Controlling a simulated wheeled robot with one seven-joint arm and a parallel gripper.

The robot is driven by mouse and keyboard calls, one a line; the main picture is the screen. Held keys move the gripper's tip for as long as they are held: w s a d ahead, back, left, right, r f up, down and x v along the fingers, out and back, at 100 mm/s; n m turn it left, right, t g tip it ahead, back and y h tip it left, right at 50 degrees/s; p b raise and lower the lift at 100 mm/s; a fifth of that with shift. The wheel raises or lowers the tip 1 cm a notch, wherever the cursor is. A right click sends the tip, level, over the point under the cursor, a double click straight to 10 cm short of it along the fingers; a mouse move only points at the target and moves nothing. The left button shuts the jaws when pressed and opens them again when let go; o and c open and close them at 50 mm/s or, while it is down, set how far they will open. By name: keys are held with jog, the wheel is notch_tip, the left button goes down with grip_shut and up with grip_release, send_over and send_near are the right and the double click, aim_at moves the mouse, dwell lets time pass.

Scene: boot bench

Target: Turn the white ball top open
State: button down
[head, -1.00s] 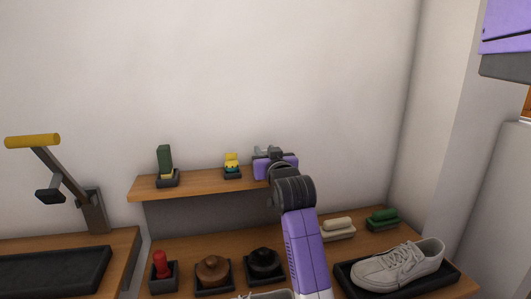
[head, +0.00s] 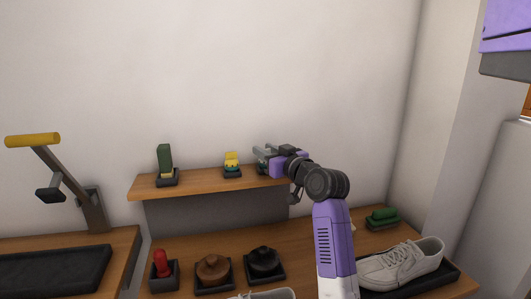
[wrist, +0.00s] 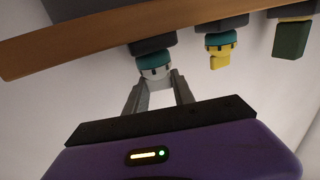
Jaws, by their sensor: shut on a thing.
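The white ball top (wrist: 155,71) shows in the wrist view, which is upside down. It has a face-like front with dark eye marks and a teal band, and a dark holder is beyond it on the shelf. My gripper (wrist: 157,84) has one finger on each side of it and is shut on it. In the head view my gripper (head: 262,156) is at the right part of the shelf, pointing left, and it hides the white ball top there.
A yellow top with teal (head: 231,162) and a green block (head: 165,160) stand in holders on the wooden shelf (head: 200,182). Below are a red piece (head: 161,263), a brown knob (head: 213,269), a black knob (head: 263,259), a green brush (head: 382,216) and a shoe (head: 405,265).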

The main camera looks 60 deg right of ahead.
jog(key=n+y+b, duration=0.1)
jog(key=n+t+y+b, duration=0.1)
jog(key=y, duration=0.1)
jog(key=n+t+y+b, duration=0.1)
jog(key=y, duration=0.1)
jog(key=shift+d+f, duration=0.15)
jog(key=shift+f, duration=0.15)
jog(key=shift+r+n+y+b, duration=0.2)
jog(key=shift+n+y+b, duration=1.35)
jog(key=shift+y, duration=0.65)
jog(key=c, duration=1)
grip_release()
jog(key=shift+c, duration=0.2)
jog(key=shift+s+b, duration=0.3)
jog(key=shift+s, duration=3.55)
jog(key=shift+c, duration=0.2)
